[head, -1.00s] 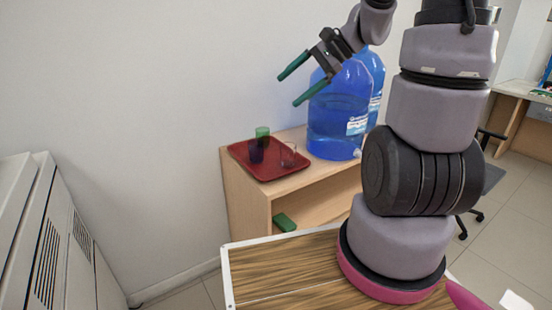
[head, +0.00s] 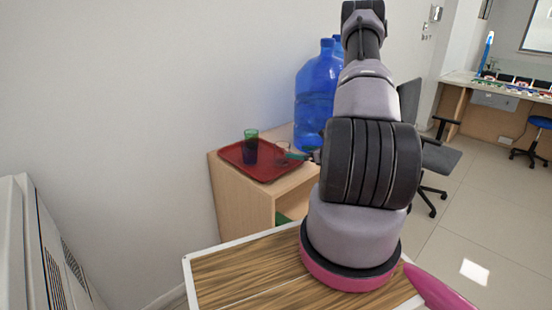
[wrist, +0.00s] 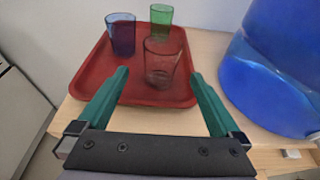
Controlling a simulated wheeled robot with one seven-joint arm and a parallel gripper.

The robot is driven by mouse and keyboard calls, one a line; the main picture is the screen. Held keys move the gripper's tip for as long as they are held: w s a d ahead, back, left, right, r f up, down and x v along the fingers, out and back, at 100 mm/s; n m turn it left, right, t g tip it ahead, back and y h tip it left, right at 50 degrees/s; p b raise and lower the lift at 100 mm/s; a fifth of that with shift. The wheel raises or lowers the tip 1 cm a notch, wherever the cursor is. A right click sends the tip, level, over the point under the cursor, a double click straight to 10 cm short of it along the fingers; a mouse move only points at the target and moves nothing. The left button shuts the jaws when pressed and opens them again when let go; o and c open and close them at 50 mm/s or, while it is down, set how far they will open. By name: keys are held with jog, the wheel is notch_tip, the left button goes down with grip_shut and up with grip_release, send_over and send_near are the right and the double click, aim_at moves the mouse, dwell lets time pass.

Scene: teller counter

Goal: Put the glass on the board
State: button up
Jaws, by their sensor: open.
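A clear glass (wrist: 162,62) stands upright on a red tray (wrist: 88,84), near its front right; it also shows in the head view (head: 282,149). A dark blue glass (wrist: 121,35) and a green glass (wrist: 161,15) stand behind it on the tray. In the wrist view, my gripper (wrist: 159,73) is open and empty, with its green fingers on either side of the clear glass's lower part and the glass just beyond or between the tips. Contact cannot be told. In the head view my gripper (head: 298,155) is mostly hidden behind my arm. I cannot make out a separate board.
The tray lies on a light wooden shelf unit (head: 232,195). Large blue water bottles (head: 314,95) stand close to the right of the tray, also in the wrist view (wrist: 270,85). A white wall is behind. An office chair (head: 440,157) and a desk stand at the right.

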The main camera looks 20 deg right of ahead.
aim_at(287, 151)
jog(key=x, duration=0.5)
jog(key=shift+x, duration=2.8)
jog(key=shift+d, duration=0.15)
jog(key=shift+r, duration=0.1)
jog(key=c, duration=1.5)
